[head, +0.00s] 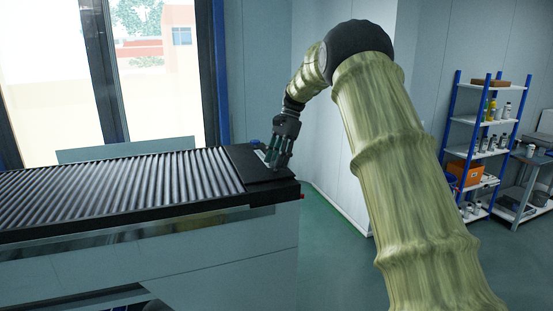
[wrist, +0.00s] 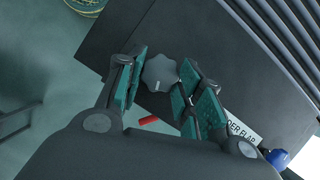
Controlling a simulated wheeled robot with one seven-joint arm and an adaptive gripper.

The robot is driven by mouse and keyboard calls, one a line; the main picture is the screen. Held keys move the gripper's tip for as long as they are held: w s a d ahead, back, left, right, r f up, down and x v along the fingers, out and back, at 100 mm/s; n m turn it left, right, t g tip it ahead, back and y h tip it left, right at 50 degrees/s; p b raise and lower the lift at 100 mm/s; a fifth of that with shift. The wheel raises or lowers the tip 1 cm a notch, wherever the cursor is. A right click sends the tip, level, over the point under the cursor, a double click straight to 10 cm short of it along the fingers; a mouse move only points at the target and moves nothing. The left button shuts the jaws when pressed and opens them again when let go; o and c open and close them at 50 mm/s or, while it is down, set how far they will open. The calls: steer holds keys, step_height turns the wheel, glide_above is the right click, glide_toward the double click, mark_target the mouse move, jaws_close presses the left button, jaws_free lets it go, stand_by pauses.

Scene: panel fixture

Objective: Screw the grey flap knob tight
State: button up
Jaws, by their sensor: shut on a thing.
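The grey flap knob (wrist: 160,73) has a lobed rim and sits on the dark panel at the end of the ribbed bed. My gripper (wrist: 164,78) has its green-padded fingers on either side of the knob and is shut on it. In the head view my gripper (head: 277,160) points down at the right end of the bed, and its fingers hide the knob. A white label (wrist: 243,129) ending in "DER FLAP" lies beside the right finger, partly covered.
A blue knob (wrist: 277,158) stands near the label, close to the right finger. A red part (wrist: 148,120) shows at the panel edge. The ribbed bed (head: 120,188) extends left. Blue-framed shelves (head: 478,145) stand far right, with open green floor before them.

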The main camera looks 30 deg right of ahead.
steer(key=shift+s+d+m+t, duration=0.1)
steer(key=shift+m+t, duration=0.6)
steer(key=shift+m, duration=1)
steer(key=o, duration=1)
steer(key=shift+d, duration=0.15)
steer(key=shift+o, duration=0.2)
steer(key=shift+r, duration=0.25)
steer(key=v, duration=1.1)
steer(key=shift+d+r, duration=0.15)
steer(key=shift+s, duration=0.15)
